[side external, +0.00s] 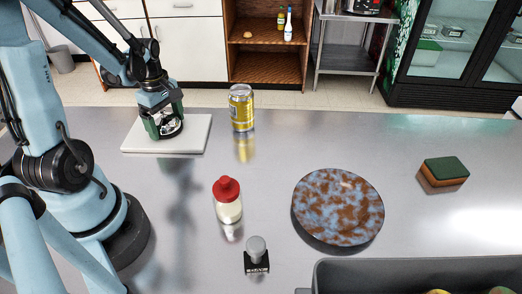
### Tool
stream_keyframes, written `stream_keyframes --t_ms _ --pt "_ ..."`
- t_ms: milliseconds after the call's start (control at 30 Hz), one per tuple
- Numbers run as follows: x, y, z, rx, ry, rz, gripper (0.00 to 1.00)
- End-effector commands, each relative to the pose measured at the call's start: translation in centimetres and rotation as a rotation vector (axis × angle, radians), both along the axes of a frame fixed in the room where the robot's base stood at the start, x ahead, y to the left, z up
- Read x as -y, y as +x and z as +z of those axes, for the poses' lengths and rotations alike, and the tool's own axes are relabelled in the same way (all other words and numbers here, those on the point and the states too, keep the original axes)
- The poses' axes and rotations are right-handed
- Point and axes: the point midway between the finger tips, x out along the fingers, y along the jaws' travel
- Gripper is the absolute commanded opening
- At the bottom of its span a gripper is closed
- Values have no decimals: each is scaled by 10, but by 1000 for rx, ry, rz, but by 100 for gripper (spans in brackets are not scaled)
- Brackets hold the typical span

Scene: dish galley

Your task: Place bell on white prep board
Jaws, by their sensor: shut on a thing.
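My gripper (165,115) is at the upper left, over the white prep board (196,138), and its fingers are shut around the bell (169,126). The bell looks silvery with a dark base and is partly hidden by the fingers. It is over the board's left-middle part, very low. I cannot tell whether its base touches the board. The board lies flat on the steel counter, with its right part and front edge bare.
A yellow can (241,108) stands just right of the board. A red-capped bottle (228,204), a small grey-knobbed item (256,254), a mottled plate (338,207) and a sponge (445,173) stand apart on the counter. A grey bin (400,270) is at front right.

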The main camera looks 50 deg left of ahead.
Motion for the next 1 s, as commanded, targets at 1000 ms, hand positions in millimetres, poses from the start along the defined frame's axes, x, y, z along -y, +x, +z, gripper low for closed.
stream_keyframes --t_ms 1000 --pt "0 0 74 0 0 0 100"
